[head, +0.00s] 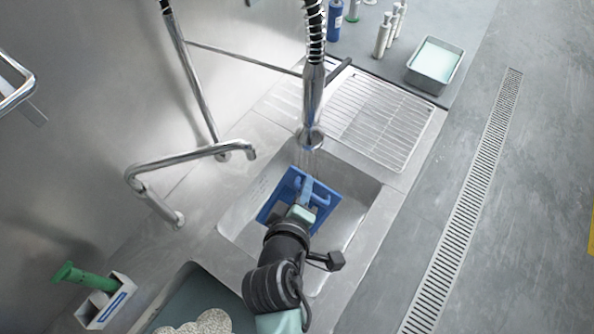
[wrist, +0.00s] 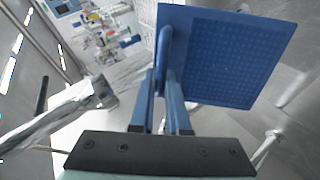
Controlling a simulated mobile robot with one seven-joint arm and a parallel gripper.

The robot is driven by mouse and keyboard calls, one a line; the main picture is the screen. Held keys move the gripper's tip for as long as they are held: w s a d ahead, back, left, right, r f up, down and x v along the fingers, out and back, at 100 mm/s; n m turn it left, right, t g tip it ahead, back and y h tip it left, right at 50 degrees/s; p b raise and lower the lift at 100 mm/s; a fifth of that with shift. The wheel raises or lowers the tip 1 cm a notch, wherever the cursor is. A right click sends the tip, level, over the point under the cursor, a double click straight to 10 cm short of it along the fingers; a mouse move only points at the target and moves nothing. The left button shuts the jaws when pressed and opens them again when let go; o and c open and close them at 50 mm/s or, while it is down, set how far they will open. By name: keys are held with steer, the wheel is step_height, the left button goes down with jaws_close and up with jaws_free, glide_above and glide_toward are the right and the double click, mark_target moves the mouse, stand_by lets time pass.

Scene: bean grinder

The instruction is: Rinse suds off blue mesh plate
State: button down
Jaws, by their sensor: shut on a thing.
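The blue mesh plate (head: 274,209) is in the sink basin (head: 362,195), below the hanging spray head (head: 309,138). Thin streaks of water seem to fall from the spray head toward it. In the wrist view the plate (wrist: 238,55) is tilted, with its meshed face showing and a blue handle (wrist: 165,50) at its left edge. My gripper (wrist: 166,95) is shut on that handle. In the head view my gripper (head: 303,208) covers part of the plate. I cannot make out suds on the visible face.
A bent faucet (head: 185,158) stands left of the basin. A wire drying rack (head: 380,118) lies behind it, with a grey tray (head: 436,62) and several bottles (head: 383,35) farther back. A second basin (head: 190,290) with round pale items (head: 208,322) is at front left, near a green-handled tool (head: 85,277).

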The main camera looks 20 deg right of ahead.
stand_by(0.5)
steer(key=p+v, duration=0.4)
steer(key=v, duration=0.2)
steer(key=shift+d+r, duration=0.25)
steer(key=shift+r, duration=0.25)
stand_by(0.6)
